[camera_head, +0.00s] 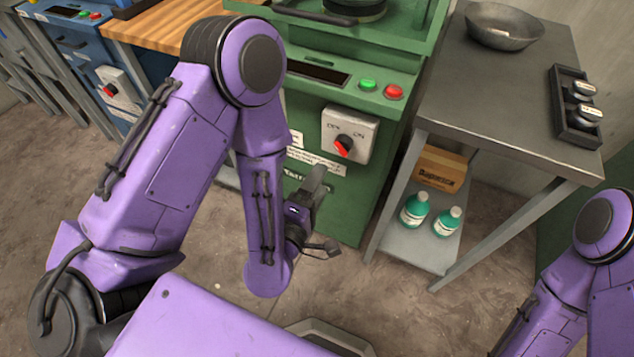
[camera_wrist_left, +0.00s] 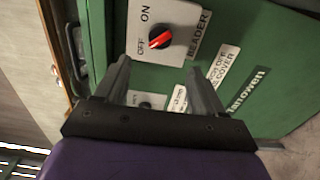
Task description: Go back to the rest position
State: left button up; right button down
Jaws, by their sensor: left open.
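My left gripper (camera_head: 322,212) is open and empty in front of the green machine (camera_head: 345,190), below its switch box. In the left wrist view its two fingers (camera_wrist_left: 158,70) stand apart, pointing at the green front panel. The grey switch box (camera_head: 350,133) with its red and black knob (camera_head: 344,145) is clear of the fingers in the head view. The knob also shows in the left wrist view (camera_wrist_left: 160,38), above the gap between the fingertips. My right arm shows at the right edge, but its gripper is out of view.
A metal table (camera_head: 490,85) at the right carries a grey bowl (camera_head: 503,25) and a black rack (camera_head: 575,105). Its lower shelf holds a cardboard box (camera_head: 440,167) and two green bottles (camera_head: 415,209). A wooden-topped bench (camera_head: 165,27) stands at the back left. Open floor lies in front.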

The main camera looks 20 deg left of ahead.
dwell(0.3)
pick_arm(q)
jog(key=s+a+f+m+g+p, duration=0.2)
jog(key=s+a+f+m+g, duration=0.1)
jog(key=f+m+g, duration=0.25)
jog(key=s+a+f+m+g+p, duration=0.2)
jog(key=s+f+m+g, duration=0.15)
jog(key=f+m, duration=0.3)
jog(key=s+a+f+g+y+p, duration=0.1)
jog(key=s+a+f+g+y, duration=0.1)
jog(key=s+a, duration=0.3)
jog(key=s+a+f+n+g+y+p, duration=0.1)
jog(key=s+a+f+g+y+p, duration=0.1)
jog(key=s, duration=0.5)
jog(key=a+g, duration=0.1)
jog(key=a, duration=0.1)
jog(key=shift+s+a+g+p, duration=0.2)
jog(key=shift+a+g+p, duration=0.1)
jog(key=shift+a+g, duration=0.1)
